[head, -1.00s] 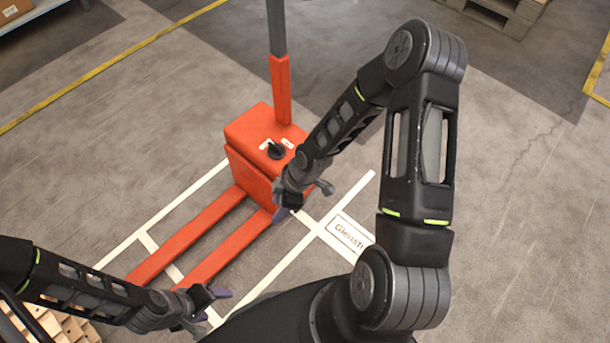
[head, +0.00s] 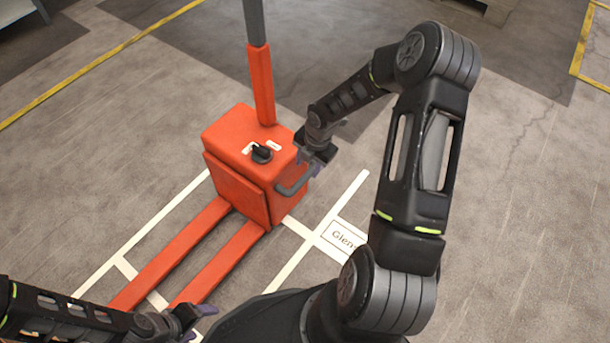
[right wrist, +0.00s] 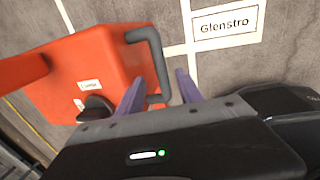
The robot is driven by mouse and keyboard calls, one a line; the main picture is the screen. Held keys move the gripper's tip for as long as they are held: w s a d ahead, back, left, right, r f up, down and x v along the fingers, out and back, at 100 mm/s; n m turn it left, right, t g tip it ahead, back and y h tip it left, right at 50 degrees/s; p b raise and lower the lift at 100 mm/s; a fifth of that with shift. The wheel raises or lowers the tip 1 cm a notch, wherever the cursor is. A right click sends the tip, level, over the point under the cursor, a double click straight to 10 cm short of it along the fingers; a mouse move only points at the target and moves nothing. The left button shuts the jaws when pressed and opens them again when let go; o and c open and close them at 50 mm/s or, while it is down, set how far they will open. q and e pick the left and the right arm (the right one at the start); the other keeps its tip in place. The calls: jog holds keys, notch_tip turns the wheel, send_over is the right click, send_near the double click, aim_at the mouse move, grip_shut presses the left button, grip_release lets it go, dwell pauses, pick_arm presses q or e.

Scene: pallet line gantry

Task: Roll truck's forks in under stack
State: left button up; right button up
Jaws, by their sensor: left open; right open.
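The orange truck (head: 240,172) stands on the floor in the head view. Its two forks (head: 217,262) point to the lower left, and its mast-like tiller (head: 260,75) rises at the back. A grey bar handle (head: 296,184) sticks out from its side. My right gripper (head: 309,164) is open at this handle. In the right wrist view the purple fingers (right wrist: 158,92) lie on either side of the grey handle (right wrist: 155,58); contact cannot be told. My left gripper (head: 192,318) is open and empty near the bottom edge, beside the fork ends. The stack is out of view.
White floor lines (head: 122,266) run alongside the forks, with a label plate marked "Glenstro" (right wrist: 225,25) on the floor. A black knob (head: 262,154) sits on the truck's top. Yellow lines (head: 95,62) cross the back floor. A grey pallet-like object (head: 497,10) is at the top edge.

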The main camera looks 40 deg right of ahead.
aim_at(305, 177)
jog(key=f, duration=0.2)
jog(key=f+b, duration=0.1)
jog(key=f, duration=0.1)
jog(key=w+f+b, duration=0.1)
jog(key=f, duration=0.1)
jog(key=shift+a+f, duration=0.15)
jog(key=shift+a, duration=0.1)
grip_shut()
dwell(1.2)
